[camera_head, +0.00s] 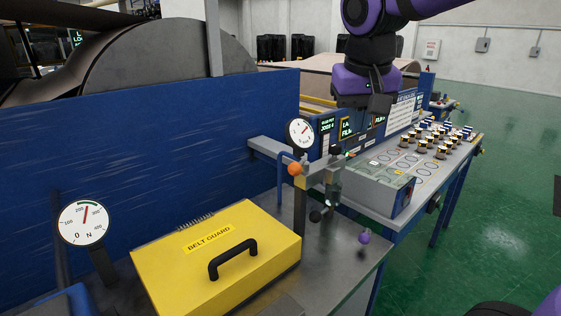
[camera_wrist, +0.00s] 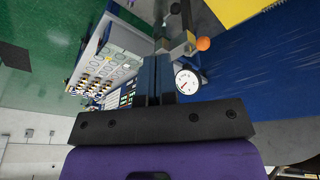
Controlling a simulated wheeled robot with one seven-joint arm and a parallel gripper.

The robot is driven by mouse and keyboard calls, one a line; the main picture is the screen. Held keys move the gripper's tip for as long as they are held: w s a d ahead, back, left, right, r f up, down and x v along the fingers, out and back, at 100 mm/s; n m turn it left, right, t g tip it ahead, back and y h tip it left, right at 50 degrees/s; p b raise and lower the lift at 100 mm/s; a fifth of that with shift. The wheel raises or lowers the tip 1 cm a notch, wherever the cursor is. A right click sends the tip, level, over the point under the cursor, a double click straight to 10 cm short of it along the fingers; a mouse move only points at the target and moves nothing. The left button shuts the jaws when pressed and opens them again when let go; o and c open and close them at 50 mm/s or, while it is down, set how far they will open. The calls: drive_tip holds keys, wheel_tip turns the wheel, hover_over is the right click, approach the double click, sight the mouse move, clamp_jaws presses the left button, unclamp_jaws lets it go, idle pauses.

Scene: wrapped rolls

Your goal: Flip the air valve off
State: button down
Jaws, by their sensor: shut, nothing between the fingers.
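My gripper (camera_head: 376,104) hangs at the upper middle in the head view, on my purple arm, above and to the right of a dial gauge (camera_head: 300,132). Its fingers (camera_wrist: 161,68) are together and empty in the wrist view. Below the gauge is an orange ball knob (camera_head: 295,169) on a fitting; it also shows in the wrist view (camera_wrist: 203,44), apart from the fingers. Beside it stands a metal fitting (camera_head: 334,176) with a black top, a black ball knob (camera_head: 315,215) lower down. I see no label that marks the air valve.
A yellow belt guard (camera_head: 184,264) with a black handle sits front left. A second gauge (camera_head: 83,222) stands left. A purple ball (camera_head: 365,237) is near the table edge. Green floor is clear at right.

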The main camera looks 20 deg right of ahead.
sight(298, 165)
drive_tip(key=w+a+f+m+g+h, duration=0.1)
drive_tip(key=w+a+f, duration=0.3)
drive_tip(key=w+a, duration=0.4)
drive_tip(key=w+a+f+m+g+h, duration=0.1)
drive_tip(key=w+a+f+m+h, duration=0.3)
drive_tip(key=w, duration=1.2)
drive_tip(key=a, duration=0.4)
drive_tip(key=shift+f, duration=0.1)
drive_tip(key=s+d+f, duration=0.1)
drive_tip(key=d+f, duration=0.8)
drive_tip(key=shift+s, duration=0.4)
drive_tip(key=shift+s, duration=0.1)
